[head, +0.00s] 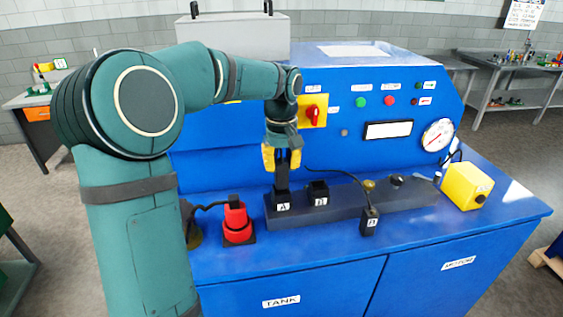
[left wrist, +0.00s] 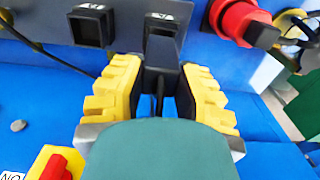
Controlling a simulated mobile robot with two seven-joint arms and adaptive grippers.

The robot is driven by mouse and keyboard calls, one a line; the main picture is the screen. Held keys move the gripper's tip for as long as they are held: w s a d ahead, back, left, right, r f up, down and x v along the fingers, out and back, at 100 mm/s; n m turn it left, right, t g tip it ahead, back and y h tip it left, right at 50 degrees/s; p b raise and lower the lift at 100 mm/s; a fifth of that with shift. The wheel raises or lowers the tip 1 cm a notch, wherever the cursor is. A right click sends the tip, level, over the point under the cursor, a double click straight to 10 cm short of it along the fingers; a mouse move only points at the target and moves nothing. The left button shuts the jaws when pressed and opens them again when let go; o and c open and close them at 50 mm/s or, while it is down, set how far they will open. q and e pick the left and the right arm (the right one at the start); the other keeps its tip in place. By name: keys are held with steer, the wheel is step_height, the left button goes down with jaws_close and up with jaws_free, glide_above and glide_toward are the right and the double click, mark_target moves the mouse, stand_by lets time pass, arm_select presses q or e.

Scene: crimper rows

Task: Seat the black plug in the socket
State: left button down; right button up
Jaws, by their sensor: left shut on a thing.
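My left gripper (head: 282,160) has yellow fingers and is shut on the black plug (head: 282,178), which it holds upright over the socket labelled A (head: 283,200). In the left wrist view the black plug (left wrist: 161,62) sits between the two yellow fingers, with its front end at socket A (left wrist: 162,22). The plug and socket meet or overlap in both views; I cannot tell how deep the plug is in. A second black socket (head: 318,189) to the right is empty, and its opening shows in the left wrist view (left wrist: 91,27). My right gripper is not in view.
A red plug unit (head: 237,221) stands left of the dark strip (head: 340,207). Another labelled black block (head: 370,221) with a cable (head: 345,174) is in front of the strip. A yellow box (head: 467,186) stands at the right. The blue panel rises behind.

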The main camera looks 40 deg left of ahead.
mark_target(282, 173)
arm_select(q)
steer(key=shift+f+b, duration=0.9)
steer(key=shift+f, duration=0.75)
steer(key=c, duration=0.7)
jaws_free()
steer(key=shift+r, duration=0.15)
step_height(282, 173, up, 12)
steer(key=shift+f, duration=0.1)
